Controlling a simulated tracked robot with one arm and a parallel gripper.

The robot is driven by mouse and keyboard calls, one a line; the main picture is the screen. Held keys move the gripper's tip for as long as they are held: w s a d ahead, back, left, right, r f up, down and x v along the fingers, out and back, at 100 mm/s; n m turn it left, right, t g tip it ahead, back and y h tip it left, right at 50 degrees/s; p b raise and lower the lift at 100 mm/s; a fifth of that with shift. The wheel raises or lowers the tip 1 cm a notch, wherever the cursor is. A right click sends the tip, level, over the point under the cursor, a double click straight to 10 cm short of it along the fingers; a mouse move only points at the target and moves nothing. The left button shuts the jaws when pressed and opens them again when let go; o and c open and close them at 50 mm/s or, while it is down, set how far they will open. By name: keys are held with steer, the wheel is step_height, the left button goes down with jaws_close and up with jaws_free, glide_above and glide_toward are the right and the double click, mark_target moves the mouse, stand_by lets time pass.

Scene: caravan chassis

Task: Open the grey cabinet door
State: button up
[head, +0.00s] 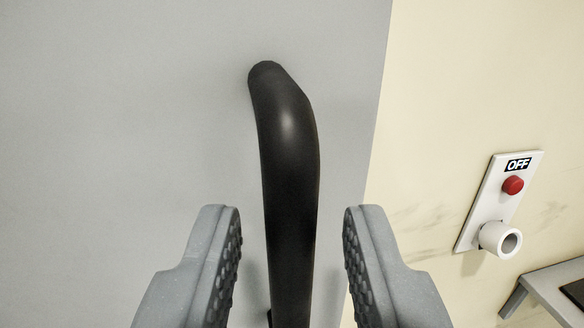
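The grey cabinet door (140,110) fills the left and middle of the head view. Its right edge runs down beside the cream wall, and no gap shows there. A black curved handle (288,180) stands upright on the door near that edge. My gripper (292,225) is open, with one finger on each side of the handle's lower part. Gaps show between the handle and both finger pads, so neither finger appears to touch it. The handle's lower end is mostly out of view.
A cream wall (450,90) lies to the right of the door. On it is a white panel (485,212) with an OFF label, a red button (513,185) and a white round socket (500,240). A grey ledge (555,290) juts in at the lower right.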

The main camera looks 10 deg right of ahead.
steer(key=shift+w, duration=0.9)
steer(key=shift+d, duration=0.1)
jaws_close()
steer(key=shift+s, duration=0.15)
